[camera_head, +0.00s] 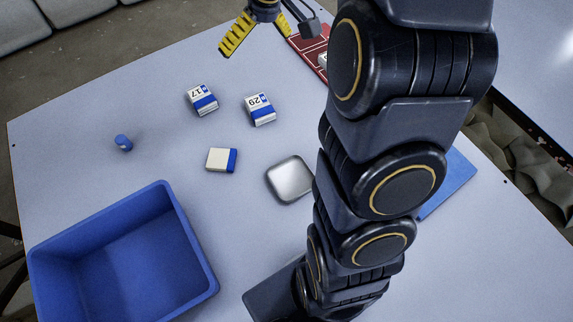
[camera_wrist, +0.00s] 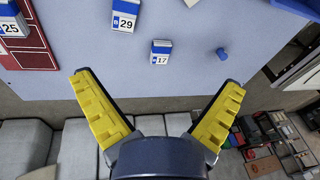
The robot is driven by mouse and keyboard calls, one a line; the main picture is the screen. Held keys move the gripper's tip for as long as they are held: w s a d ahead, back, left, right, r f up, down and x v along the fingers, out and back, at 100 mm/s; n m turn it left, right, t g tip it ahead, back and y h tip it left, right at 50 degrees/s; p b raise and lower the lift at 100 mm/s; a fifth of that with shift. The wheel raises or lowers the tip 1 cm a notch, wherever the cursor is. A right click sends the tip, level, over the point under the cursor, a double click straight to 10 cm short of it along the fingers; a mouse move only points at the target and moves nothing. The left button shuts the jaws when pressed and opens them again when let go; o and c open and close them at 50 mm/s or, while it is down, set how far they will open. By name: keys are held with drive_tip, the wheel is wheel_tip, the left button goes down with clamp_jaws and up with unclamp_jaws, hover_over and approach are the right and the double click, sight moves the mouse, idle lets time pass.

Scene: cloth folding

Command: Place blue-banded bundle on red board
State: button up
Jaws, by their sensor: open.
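Blue-banded white bundles lie on the pale table. Bundle 17 (camera_head: 201,98) and bundle 29 (camera_head: 259,108) are mid-table, apart from each other; the wrist view shows bundle 17 (camera_wrist: 161,52) and bundle 29 (camera_wrist: 124,15) too. The red board (camera_head: 304,46) is at the far edge, partly hidden by my arm. In the wrist view, bundle 25 (camera_wrist: 14,24) lies on the red board (camera_wrist: 36,52). My gripper (camera_head: 262,45) is above the far table edge, left of the board. In the wrist view its yellow fingers (camera_wrist: 160,82) are spread wide and empty.
A white block with a blue end (camera_head: 221,159), a silver dish (camera_head: 290,179) and a small blue cylinder (camera_head: 123,142) are on the table. A blue bin (camera_head: 125,250) is at the near left. A blue board (camera_head: 450,184) shows right of my arm. The far left table is clear.

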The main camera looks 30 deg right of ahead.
drive_tip(key=s+a+r+g, duration=0.2)
drive_tip(key=s+a+r, duration=0.1)
drive_tip(key=s+a, duration=0.8)
drive_tip(key=s+m+g+h, duration=0.1)
drive_tip(key=s+h, duration=0.1)
drive_tip(key=s, duration=1.4)
drive_tip(key=shift+f, duration=0.3)
